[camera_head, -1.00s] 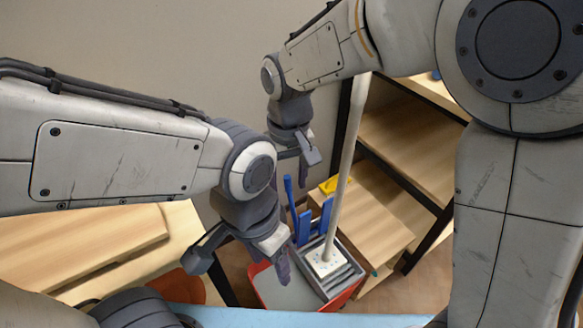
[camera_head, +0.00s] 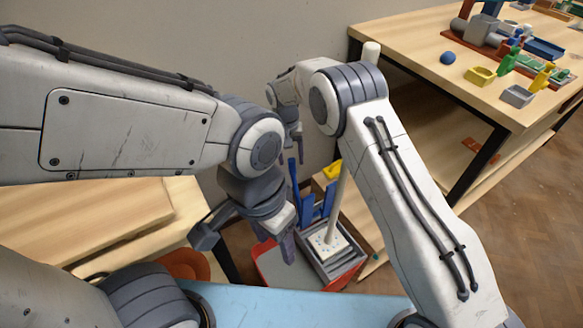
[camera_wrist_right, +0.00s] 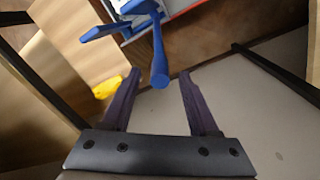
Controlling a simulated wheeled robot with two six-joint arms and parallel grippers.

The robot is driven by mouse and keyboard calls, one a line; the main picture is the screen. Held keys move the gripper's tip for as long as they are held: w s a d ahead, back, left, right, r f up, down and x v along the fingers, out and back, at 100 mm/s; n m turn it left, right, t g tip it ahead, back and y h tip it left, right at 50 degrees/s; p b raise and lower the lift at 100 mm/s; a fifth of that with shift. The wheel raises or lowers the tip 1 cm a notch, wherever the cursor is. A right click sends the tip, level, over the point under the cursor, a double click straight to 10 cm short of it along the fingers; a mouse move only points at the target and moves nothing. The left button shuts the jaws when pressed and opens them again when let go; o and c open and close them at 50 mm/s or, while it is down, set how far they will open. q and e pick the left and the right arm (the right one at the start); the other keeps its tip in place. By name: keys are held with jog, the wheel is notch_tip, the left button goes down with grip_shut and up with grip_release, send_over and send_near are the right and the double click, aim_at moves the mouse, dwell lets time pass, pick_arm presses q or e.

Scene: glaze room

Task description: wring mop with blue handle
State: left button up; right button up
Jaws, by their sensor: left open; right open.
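The mop has a pale pole (camera_head: 341,196) standing slightly tilted, its white head (camera_head: 326,241) in a grey wringer (camera_head: 347,262) on a red bucket (camera_head: 264,251). My right arm covers part of the pole. A thin blue handle (camera_head: 293,180) rises beside blue wringer parts (camera_head: 321,207). In the right wrist view the blue handle (camera_wrist_right: 158,50) points toward my open right gripper (camera_wrist_right: 159,73), its end between the fingertips with gaps on both sides. In the head view the right gripper is partly hidden. My left gripper (camera_head: 245,245) is open and empty, left of the wringer.
A wooden table (camera_head: 420,45) at the right holds a blue ball (camera_head: 448,57), yellow and grey bins and other small items. A yellow object (camera_head: 332,170) lies on a lower shelf behind the mop. A wooden bench (camera_head: 80,220) stands at left. Floor is clear at right.

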aim_at(292, 167)
jog(key=shift+d+f, duration=0.2)
jog(key=shift+f, duration=2.05)
grip_shut()
